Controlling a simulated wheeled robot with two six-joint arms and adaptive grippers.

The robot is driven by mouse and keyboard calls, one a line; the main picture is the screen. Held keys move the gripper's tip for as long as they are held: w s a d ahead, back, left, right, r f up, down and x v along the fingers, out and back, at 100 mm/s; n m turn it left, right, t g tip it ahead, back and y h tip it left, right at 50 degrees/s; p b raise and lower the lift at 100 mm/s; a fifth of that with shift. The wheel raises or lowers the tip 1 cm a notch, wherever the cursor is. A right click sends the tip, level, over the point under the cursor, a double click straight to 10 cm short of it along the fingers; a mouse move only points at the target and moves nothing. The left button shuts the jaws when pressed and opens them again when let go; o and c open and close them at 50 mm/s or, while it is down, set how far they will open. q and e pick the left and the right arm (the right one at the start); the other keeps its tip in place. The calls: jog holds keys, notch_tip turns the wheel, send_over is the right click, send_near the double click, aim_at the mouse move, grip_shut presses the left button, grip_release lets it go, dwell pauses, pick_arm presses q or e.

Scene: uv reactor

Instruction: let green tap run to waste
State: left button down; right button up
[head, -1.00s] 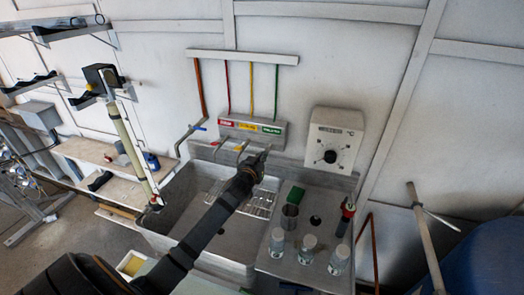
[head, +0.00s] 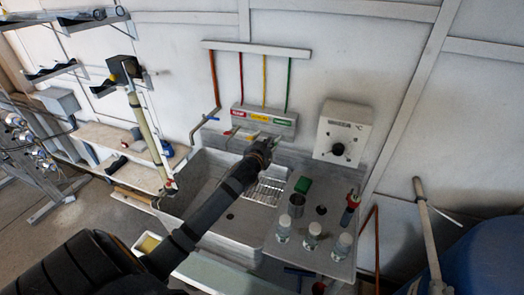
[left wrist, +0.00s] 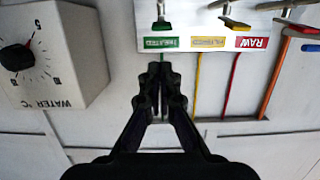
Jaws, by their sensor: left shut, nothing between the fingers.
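The tap panel (head: 264,118) is on the wall above the sink, with red, yellow and green labels. The green label (head: 284,122) is at its right end; in the left wrist view, which is upside down, the green label (left wrist: 161,43) is straight ahead of my fingertips. My left gripper (left wrist: 160,70) is shut and empty, just short of the label; in the head view the left gripper (head: 268,143) partly covers the taps. My right gripper is out of view.
The steel sink (head: 195,172) lies below, with a wire rack (head: 265,190). On the drainboard stand several glass jars (head: 312,235), a metal cup (head: 296,204) and a green block (head: 303,185). A white water dial box (head: 342,132) is on the wall to the right.

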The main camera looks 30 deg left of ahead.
pick_arm(q)
jog(key=f+b+v, duration=0.1)
jog(key=v, duration=0.5)
jog(key=shift+s+r, duration=0.2)
jog(key=shift+s, duration=0.25)
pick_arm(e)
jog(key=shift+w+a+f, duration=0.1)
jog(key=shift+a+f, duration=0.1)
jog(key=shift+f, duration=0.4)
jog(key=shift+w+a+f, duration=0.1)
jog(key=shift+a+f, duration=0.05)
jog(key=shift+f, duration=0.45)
pick_arm(q)
jog(key=shift+w+f, duration=0.1)
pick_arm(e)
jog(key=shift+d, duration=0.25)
